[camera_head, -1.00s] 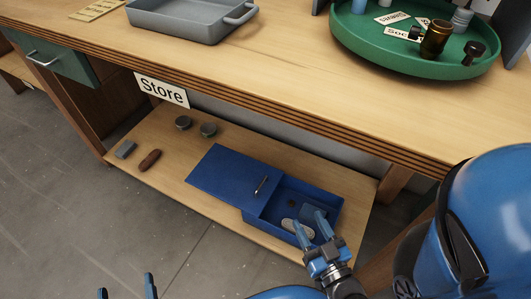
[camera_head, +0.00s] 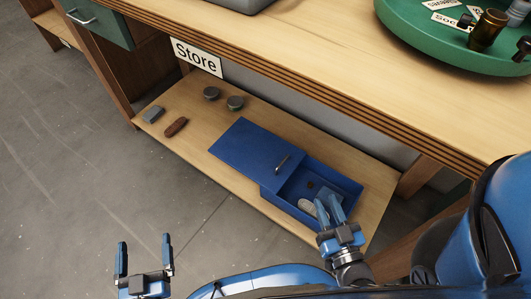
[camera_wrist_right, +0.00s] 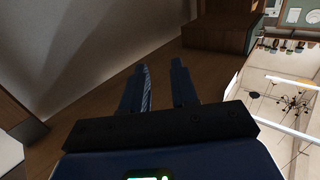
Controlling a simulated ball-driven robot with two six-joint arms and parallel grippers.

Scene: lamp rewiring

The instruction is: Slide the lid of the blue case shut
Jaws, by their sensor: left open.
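The blue case (camera_head: 335,181) lies on the low wooden shelf under the bench. Its flat blue lid (camera_head: 247,148) is slid to the left and juts past the case. A small metal handle (camera_head: 283,163) sits near the lid's right edge. The right part of the case is uncovered and shows a pale oval thing (camera_head: 307,207) inside. My right gripper (camera_head: 329,203) is over the case's front right part, fingers apart; whether it touches is unclear. The right wrist view shows the same gripper (camera_wrist_right: 161,70) with nothing between its fingers. My left gripper (camera_head: 144,250) is open and empty at the lower left.
A "Store" sign (camera_head: 198,57) hangs from the bench edge (camera_head: 330,86) above. Shelf left of the lid is partly clear.

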